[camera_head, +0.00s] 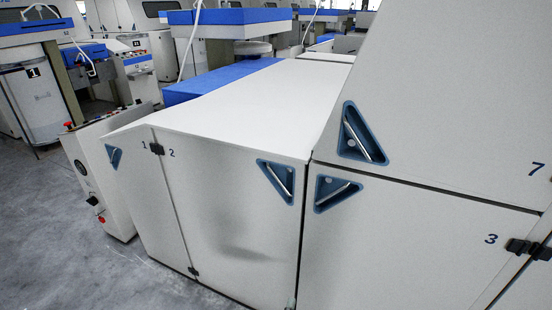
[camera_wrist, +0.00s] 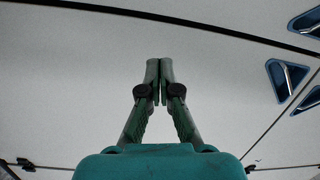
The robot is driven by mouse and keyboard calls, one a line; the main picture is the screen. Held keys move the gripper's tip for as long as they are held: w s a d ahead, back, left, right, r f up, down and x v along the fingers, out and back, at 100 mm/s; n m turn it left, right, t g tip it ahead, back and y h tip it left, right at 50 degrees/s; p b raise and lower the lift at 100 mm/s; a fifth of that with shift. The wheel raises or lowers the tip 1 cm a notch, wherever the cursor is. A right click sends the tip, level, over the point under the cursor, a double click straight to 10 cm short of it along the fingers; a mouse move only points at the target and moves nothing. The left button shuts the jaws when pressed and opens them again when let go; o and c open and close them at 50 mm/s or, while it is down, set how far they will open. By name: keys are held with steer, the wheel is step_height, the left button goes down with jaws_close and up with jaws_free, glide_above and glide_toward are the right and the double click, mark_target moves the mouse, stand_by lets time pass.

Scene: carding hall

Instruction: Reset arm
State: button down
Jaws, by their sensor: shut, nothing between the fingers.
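My gripper (camera_wrist: 160,66) shows in the wrist view, with its two green fingers together at the tips and nothing between them. Behind it is a pale machine panel, and the fingertips appear apart from it, though the gap is hard to judge. My gripper and arm do not show in the head view.
A large pale machine fills the head view, with closed doors marked 2 (camera_head: 235,215) and 3 (camera_head: 400,240) and a panel marked 7 (camera_head: 440,100). Blue triangular handle recesses (camera_head: 361,135) sit in them. A control box (camera_head: 95,175) stands left. Grey floor (camera_head: 50,240) is clear at lower left.

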steer(key=s+d+r+n+y, duration=0.2)
steer(key=s+d+n, duration=0.2)
steer(key=s, duration=0.6)
steer(key=s+d+r+n+y, duration=0.1)
steer(key=s+d+n, duration=0.25)
steer(key=s, duration=0.65)
steer(key=s+d+r+n+y, duration=0.2)
steer(key=s+d+n, duration=0.15)
steer(key=s, duration=0.75)
steer(key=s+d+r+n+g, duration=0.2)
steer(key=s+r+n, duration=0.5)
steer(key=s+r, duration=1.2)
step_height(320, 180, up, 4)
steer(key=shift+s+d+f+n+g, duration=0.1)
steer(key=shift+s+d+n+g, duration=0.05)
steer(key=shift+d+n+g, duration=0.2)
steer(key=shift+a, duration=0.1)
